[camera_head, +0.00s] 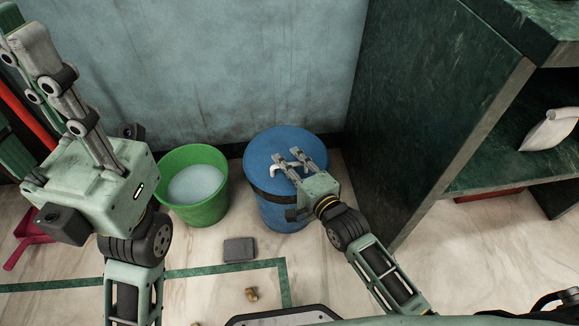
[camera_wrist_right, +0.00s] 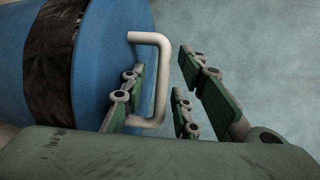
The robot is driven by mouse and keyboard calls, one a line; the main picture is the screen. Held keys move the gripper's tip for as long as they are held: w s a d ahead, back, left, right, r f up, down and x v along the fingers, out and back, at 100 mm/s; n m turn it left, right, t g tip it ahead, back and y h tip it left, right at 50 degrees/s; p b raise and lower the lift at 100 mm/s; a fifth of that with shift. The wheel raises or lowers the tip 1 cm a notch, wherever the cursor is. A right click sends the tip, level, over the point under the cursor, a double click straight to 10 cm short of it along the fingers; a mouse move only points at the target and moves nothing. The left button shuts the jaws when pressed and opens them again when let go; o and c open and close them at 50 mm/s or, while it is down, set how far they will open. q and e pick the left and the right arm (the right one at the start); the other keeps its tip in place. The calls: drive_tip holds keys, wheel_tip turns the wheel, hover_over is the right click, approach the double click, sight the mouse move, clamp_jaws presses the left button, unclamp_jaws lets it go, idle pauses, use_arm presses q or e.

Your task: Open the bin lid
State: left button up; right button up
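The blue bin (camera_head: 283,213) stands on the floor against the wall, with a dark band below its blue lid (camera_head: 265,150). The lid looks shut. A white bent handle (camera_wrist_right: 160,78) sticks out from the lid; it also shows in the head view (camera_head: 276,172). My right gripper (camera_head: 289,160) is over the lid at the handle. In the right wrist view its fingers (camera_wrist_right: 165,95) are apart, one on each side of the handle's outer bar. I see no clear grip on it. My left gripper (camera_head: 30,45) is raised at the upper left, away from the bin; its finger gap is unclear.
A green bucket (camera_head: 196,212) with pale contents stands left of the bin. A dark green cabinet (camera_head: 420,110) with shelves rises close on the right. A grey block (camera_head: 239,249) and a small brown object (camera_head: 252,294) lie on the floor. A red dustpan (camera_head: 32,228) is far left.

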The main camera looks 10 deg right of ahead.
drive_tip(key=shift+c, duration=0.4)
clamp_jaws()
